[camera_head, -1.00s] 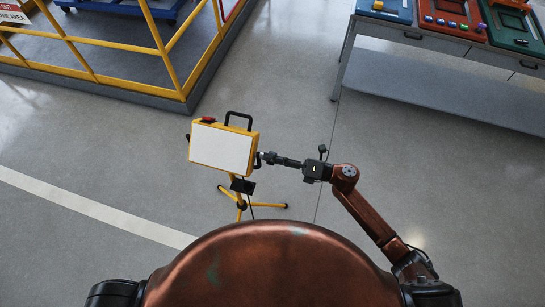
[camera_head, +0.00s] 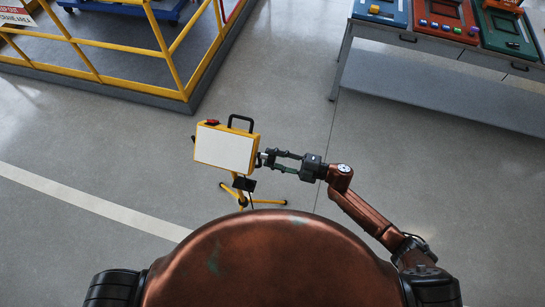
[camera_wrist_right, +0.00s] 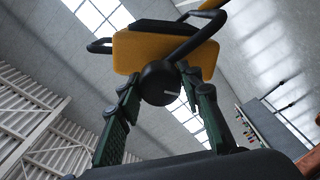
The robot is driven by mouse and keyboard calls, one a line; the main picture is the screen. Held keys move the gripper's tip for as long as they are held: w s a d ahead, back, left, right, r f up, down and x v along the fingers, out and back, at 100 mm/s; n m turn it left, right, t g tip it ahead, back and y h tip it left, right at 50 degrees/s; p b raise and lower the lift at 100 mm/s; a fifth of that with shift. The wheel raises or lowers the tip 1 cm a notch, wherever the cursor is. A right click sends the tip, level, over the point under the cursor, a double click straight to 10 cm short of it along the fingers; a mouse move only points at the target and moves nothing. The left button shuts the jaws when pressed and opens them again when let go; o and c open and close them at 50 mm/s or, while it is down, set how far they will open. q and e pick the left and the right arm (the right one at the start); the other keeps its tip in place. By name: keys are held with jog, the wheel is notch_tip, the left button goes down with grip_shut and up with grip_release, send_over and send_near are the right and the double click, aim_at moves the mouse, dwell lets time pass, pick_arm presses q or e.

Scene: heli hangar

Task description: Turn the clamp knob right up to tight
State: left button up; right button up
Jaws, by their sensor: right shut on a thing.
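A yellow work lamp (camera_head: 225,147) with a white front panel and a black top handle stands on a yellow tripod in the head view. The round black clamp knob (camera_wrist_right: 160,83), with a pale mark line on its face, is on the lamp's side in the right wrist view. My right gripper (camera_head: 268,160) is at the lamp's right side. Its two green-padded fingers (camera_wrist_right: 160,95) reach up on either side of the knob and are shut on it. The lamp's yellow body (camera_wrist_right: 165,48) is behind the knob. My left gripper is not in view.
A grey bench (camera_head: 440,85) with coloured panels stands at the upper right. A yellow-railed platform (camera_head: 185,85) is at the upper left. The floor around the tripod (camera_head: 243,189) is clear.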

jog(key=shift+o, duration=0.2)
jog(key=shift+w+m+p, duration=0.1)
jog(key=shift+m+p, duration=0.2)
jog(key=shift+m, duration=0.3)
jog(key=shift+c, duration=0.2)
jog(key=o, duration=1.2)
jog(key=shift+c, duration=0.2)
jog(key=v, duration=1.2)
